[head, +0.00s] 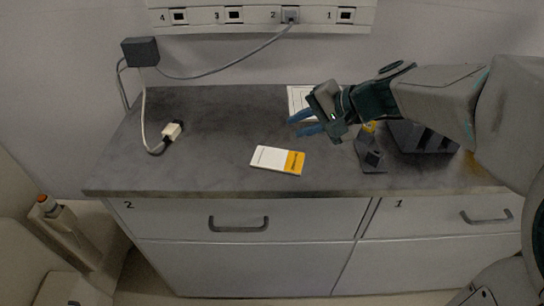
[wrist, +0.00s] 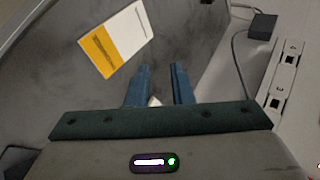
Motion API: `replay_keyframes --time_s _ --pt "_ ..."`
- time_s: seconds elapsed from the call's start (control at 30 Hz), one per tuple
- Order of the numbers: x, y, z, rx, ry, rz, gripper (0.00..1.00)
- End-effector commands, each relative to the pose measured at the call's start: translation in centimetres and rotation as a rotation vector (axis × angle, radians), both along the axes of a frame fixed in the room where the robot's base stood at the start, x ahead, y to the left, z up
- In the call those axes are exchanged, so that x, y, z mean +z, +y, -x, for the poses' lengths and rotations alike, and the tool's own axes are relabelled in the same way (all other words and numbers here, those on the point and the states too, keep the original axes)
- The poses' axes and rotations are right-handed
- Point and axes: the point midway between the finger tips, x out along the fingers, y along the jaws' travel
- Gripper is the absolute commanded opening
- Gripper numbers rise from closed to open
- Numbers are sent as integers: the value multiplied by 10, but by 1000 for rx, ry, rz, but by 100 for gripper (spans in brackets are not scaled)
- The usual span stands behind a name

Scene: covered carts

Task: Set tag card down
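The tag card (head: 277,160), white with an orange end, lies flat on the dark grey countertop (head: 215,125), near the middle front. It also shows in the wrist view (wrist: 115,40), up and left of the fingers. My gripper (head: 303,123) is above the counter, behind and to the right of the card, apart from it. Its two blue fingers (wrist: 158,85) are spread with a gap and nothing held between them.
A white sheet (head: 300,100) lies behind my gripper, partly hidden. A dark block (head: 372,158) and a black slotted holder (head: 425,138) stand at right. A white cable plug (head: 172,131) lies at left. A numbered socket strip (head: 260,16) is on the wall, with a grey box (head: 140,52) and cables.

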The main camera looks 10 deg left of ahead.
Motion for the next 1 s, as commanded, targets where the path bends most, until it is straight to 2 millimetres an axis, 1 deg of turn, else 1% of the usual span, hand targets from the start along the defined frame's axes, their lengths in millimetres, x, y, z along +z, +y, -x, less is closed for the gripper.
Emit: replay_keyframes --time_s 0.07,0.17,0.4,0.5,0.57,0.77,0.83,0.93,1.0 --pt "4 -1 0 0 0 0 20" --pt "18 -4 1 -1 -2 1 20" --pt "65 -16 5 -2 -2 -1 20" --pt "80 -20 6 0 -3 1 20" --pt "82 -22 6 0 -1 0 20" --pt "79 -22 7 0 0 1 20" --pt "79 -24 10 2 0 17 20" --pt "76 -36 22 9 -5 90 20" --pt "71 -52 38 20 -9 181 20"
